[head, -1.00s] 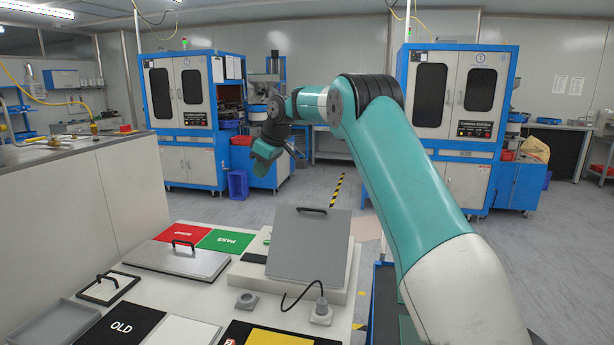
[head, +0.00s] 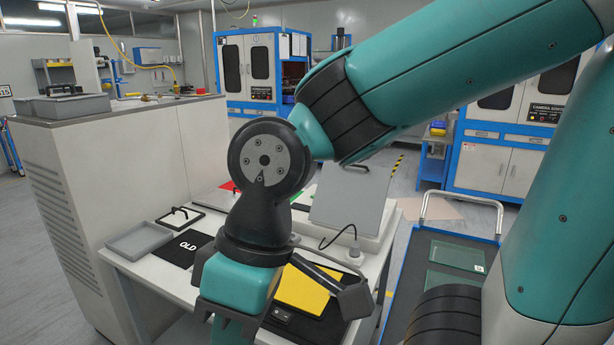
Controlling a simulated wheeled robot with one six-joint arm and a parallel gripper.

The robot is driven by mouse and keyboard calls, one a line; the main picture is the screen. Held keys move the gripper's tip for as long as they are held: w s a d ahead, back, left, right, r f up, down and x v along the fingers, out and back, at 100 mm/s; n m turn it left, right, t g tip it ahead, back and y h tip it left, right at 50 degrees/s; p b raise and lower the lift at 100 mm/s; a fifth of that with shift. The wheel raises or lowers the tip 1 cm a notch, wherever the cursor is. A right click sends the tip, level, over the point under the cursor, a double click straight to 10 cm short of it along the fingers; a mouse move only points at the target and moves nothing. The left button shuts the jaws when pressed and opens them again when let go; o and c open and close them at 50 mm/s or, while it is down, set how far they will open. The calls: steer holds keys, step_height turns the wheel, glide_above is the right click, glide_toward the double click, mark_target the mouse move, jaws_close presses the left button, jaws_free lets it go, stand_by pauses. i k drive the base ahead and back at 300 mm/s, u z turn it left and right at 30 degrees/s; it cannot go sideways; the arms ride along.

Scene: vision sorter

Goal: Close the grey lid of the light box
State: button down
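The grey lid (head: 352,197) of the light box stands raised and tilted, with a dark handle at its top edge, partly behind my arm. The white light box (head: 368,243) shows below and beside it on the table; its left part is hidden. My gripper (head: 245,315) hangs in the foreground, left of the lid and nearer the camera, apart from it. Its fingertips are cut off or hidden, so I cannot tell whether it is open. I see nothing held in it.
The white table holds a black OLD mat (head: 186,247), a grey tray (head: 138,240), a small framed plate (head: 180,218) and a yellow pad (head: 303,290). A tall cabinet (head: 110,180) borders the left. A cart with a rail (head: 436,196) stands right of the table.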

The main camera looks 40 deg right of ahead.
mark_target(356, 194)
steer(key=u, duration=1)
steer(key=i, duration=1.35)
steer(key=z, duration=0.8)
steer(key=i, duration=0.8)
steer(key=z, duration=1.25)
steer(key=i, duration=0.4)
steer(key=z, duration=0.35)
